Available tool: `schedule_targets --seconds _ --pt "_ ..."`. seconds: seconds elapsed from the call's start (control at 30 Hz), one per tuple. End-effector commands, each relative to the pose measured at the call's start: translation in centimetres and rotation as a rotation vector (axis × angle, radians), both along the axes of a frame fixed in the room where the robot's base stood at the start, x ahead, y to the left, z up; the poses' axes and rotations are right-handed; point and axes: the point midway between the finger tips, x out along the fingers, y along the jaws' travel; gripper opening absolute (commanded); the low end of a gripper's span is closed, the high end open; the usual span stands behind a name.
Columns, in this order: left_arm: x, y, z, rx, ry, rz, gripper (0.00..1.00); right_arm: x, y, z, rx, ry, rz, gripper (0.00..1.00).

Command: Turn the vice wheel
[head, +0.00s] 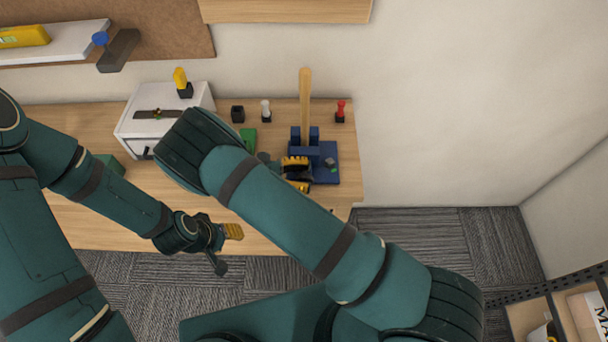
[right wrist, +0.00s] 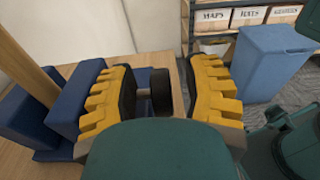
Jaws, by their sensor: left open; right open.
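The blue vice (head: 325,170) stands on the workbench towards its right end, with an upright wooden bar (head: 305,105) between its jaws. My right gripper (head: 297,175) is open at the front of the vice, partly covered by my arm in the head view. In the right wrist view, a dark round wheel (right wrist: 161,92) on a short shaft shows between the open yellow fingers of the right gripper (right wrist: 160,78). I cannot tell whether either finger touches it. My left gripper (head: 226,244) is open and empty near the bench's front edge, away from the vice.
A white box (head: 130,125) stands at the back left of the workbench (head: 95,225). Small holders with a white tool (head: 266,108) and a red tool (head: 340,110) stand along the wall. A blue bin (right wrist: 272,65) and shelf boxes lie beyond the bench.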

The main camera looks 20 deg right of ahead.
Motion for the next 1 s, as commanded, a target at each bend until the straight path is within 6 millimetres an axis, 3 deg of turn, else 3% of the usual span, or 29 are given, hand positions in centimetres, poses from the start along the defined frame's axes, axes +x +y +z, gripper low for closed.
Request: schedule_targets --seconds 0.17,0.5,0.7,1.0 --pt "0.0 0.0 0.0 0.000 0.000 0.000 0.48 0.1 0.1 0.8 0.001 -0.003 0.001 0.48" --pt "0.0 0.0 0.0 0.000 0.000 0.000 0.48 0.0 0.0 6.7 0.003 -0.002 0.000 0.48" --pt "0.0 0.0 0.0 0.000 0.000 0.000 0.48 0.0 0.0 9.3 0.001 -0.001 -0.001 0.48" --pt "0.0 0.0 0.0 0.000 0.000 0.000 0.48 0.0 0.0 10.0 0.000 0.000 0.000 0.48"
